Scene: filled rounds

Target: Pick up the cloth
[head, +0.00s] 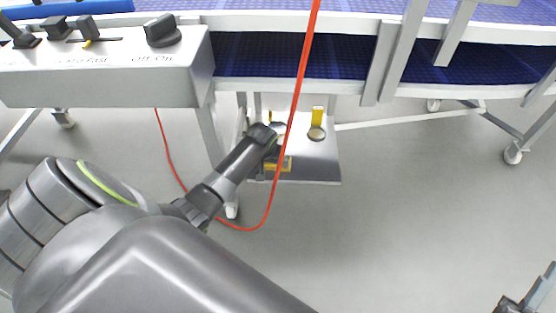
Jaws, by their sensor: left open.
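I cannot make out a cloth for certain in the head view. My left gripper (274,138) is open and reaches over a low grey metal shelf (318,165) under the conveyor table. A small pale patch shows by its fingertips, too small to identify. A yellow block (318,116) and a round dark-rimmed disc (317,133) are on the shelf, right of the gripper. Another yellow piece (285,164) is partly hidden near the gripper. Part of my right gripper (528,294) shows at the bottom right corner, and its jaws are unclear.
A red cable (303,65) hangs in front of the shelf and loops beside my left gripper. A grey control box (110,75) with black knobs stands at the upper left. The blue conveyor (290,58) and its legs run across the top.

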